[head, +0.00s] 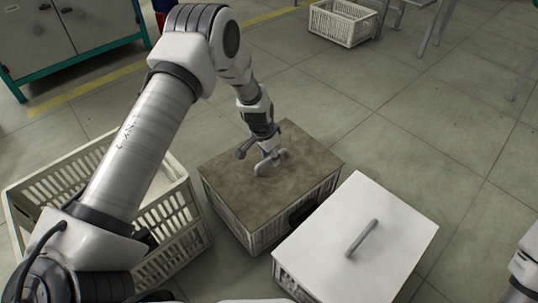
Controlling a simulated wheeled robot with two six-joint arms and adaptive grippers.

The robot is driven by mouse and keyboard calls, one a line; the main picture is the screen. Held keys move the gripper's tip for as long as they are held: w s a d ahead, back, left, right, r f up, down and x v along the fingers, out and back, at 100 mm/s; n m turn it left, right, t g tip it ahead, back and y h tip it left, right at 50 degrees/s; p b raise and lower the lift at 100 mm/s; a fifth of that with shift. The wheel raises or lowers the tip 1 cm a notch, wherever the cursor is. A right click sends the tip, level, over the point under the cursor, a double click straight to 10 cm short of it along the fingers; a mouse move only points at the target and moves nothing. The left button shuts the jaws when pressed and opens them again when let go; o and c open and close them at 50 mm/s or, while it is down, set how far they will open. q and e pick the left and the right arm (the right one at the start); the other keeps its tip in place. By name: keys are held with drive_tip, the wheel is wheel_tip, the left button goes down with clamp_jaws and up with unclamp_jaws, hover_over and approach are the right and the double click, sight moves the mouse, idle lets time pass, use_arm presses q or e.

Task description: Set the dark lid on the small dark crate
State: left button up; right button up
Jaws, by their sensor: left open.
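The dark lid (296,158), flat and brown, lies on top of a slatted crate (262,238) in the middle of the floor. It looks level and covers the crate's top. The crate's front side has a dark opening. My left gripper (262,158) is over the middle of the lid, pointing down, with its fingers apart at the lid's grey handle. I cannot tell whether the fingers touch the handle. My right gripper is out of view; only a part of my right arm shows at the right edge.
A crate with a white lid (398,232) and grey bar handle stands close on the right. A large pale slatted crate (180,198) is on the left, partly behind my left arm. Another pale crate (340,24) stands far back. Floor at the right is clear.

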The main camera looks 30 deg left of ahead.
use_arm(q)
clamp_jaws()
wheel_tip(320, 180, up, 5)
drive_tip(key=p, duration=0.4)
drive_tip(key=shift+r+p, duration=0.2)
drive_tip(key=shift+p, duration=0.1)
drive_tip(key=shift+f, duration=0.1)
